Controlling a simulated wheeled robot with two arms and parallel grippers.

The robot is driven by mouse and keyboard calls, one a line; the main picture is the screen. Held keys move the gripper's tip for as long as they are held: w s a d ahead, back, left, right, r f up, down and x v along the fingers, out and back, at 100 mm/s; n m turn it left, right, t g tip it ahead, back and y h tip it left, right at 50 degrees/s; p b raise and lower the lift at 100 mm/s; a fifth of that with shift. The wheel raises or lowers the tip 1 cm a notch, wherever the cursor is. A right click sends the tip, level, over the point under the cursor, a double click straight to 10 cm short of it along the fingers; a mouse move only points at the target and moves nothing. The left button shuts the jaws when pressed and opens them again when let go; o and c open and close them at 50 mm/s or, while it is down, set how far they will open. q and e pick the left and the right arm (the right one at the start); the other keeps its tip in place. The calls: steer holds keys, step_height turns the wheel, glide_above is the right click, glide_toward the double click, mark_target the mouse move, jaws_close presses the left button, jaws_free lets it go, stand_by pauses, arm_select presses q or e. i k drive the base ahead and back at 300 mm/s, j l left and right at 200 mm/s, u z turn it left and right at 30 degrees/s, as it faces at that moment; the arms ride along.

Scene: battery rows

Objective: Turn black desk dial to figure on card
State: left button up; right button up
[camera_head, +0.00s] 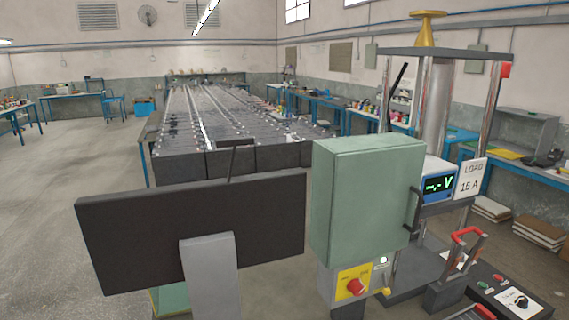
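The black dial (518,300) sits on a white scale plate on the dark sloped desk panel (478,309) at the lower right. It is small, and I cannot read where its pointer stands. The white card (470,178) reads "LOAD 15 A" and hangs upright at the right. Beside it, a blue meter (438,185) has a lit display with dashes and a "V". Neither of my grippers shows in the head view.
Red and green buttons (484,285) sit near the dial. A green cabinet (365,195) with a red knob (356,287) below stands left of the desk. A dark monitor back (190,225) blocks the lower left. Battery rows (215,115) stretch behind; open floor lies left.

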mark_target(522, 301)
steer(key=z, duration=1.35)
steer(key=l+u, duration=0.2)
steer(key=u, duration=0.6)
steer(key=i+l+u, duration=0.15)
steer(key=l+u, duration=0.3)
steer(key=l, duration=0.25)
steer(key=i+l+u, duration=0.1)
steer(key=l+u, duration=0.35)
steer(key=l, duration=0.25)
steer(key=l+u, duration=0.1)
steer(key=l, duration=0.9)
steer(key=k+l, duration=0.1)
steer(key=l, duration=0.9)
steer(key=l+u, duration=0.15)
steer(key=l, duration=0.85)
steer(key=k, duration=0.05)
